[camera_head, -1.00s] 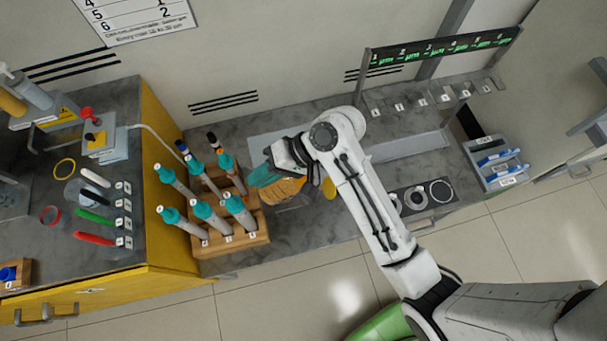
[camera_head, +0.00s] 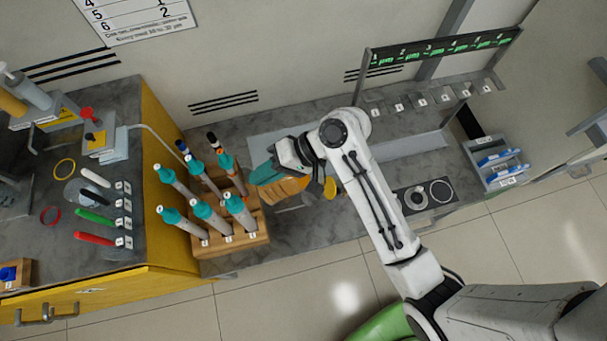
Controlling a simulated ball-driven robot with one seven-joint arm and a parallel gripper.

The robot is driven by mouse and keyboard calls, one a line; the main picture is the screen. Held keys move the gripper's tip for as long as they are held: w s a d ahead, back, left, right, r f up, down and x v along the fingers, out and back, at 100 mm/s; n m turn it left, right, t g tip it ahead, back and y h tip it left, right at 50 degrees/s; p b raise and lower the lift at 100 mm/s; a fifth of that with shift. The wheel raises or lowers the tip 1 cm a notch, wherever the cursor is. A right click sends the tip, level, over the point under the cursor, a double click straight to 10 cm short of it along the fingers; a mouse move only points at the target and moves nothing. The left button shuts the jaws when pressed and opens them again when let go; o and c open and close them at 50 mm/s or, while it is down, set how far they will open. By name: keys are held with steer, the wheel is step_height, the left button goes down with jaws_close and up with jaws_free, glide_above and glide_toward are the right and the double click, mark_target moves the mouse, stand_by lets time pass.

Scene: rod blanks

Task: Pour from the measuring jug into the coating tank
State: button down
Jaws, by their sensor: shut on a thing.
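My gripper (camera_head: 284,160) is shut on the measuring jug (camera_head: 285,190), over the grey counter just right of the rod rack. The jug shows as an amber-orange body with a teal part on its left side near my jaws. It looks tilted, with its right end toward a small yellow thing (camera_head: 329,187). My wrist and arm hide part of the area. I cannot make out the coating tank clearly, nor whether liquid is flowing.
A wooden rack (camera_head: 255,241) with several teal-capped rods stands close left of the jug. A yellow-sided bench (camera_head: 170,190) is further left. A dark plate with round openings (camera_head: 417,197) and a grey holder with blue pens (camera_head: 497,160) lie to the right.

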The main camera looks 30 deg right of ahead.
steer(key=shift+s+d+r+y, duration=0.1)
steer(key=shift+d+r+y, duration=0.2)
steer(key=shift+d+y, duration=0.1)
stand_by(0.5)
steer(key=shift+d+r+y, duration=0.15)
steer(key=shift+y, duration=0.15)
steer(key=shift+s+d+t, duration=0.1)
steer(key=shift+t, duration=0.2)
steer(key=shift+d+r+y, duration=0.15)
steer(key=shift+y, duration=0.15)
steer(key=shift+s+d+r+t+y, duration=0.3)
steer(key=shift+d+r+y, duration=0.05)
steer(key=shift+d+y, duration=0.35)
stand_by(3.0)
stand_by(0.4)
steer(key=shift+w+a+f+h, duration=0.2)
steer(key=shift+a+f+h, duration=0.05)
steer(key=shift+a+h, duration=0.3)
steer(key=shift+w+a+f+g+h, duration=0.15)
steer(key=shift+a+f+g+h, duration=0.3)
steer(key=shift+h, duration=0.2)
steer(key=shift+r, duration=0.1)
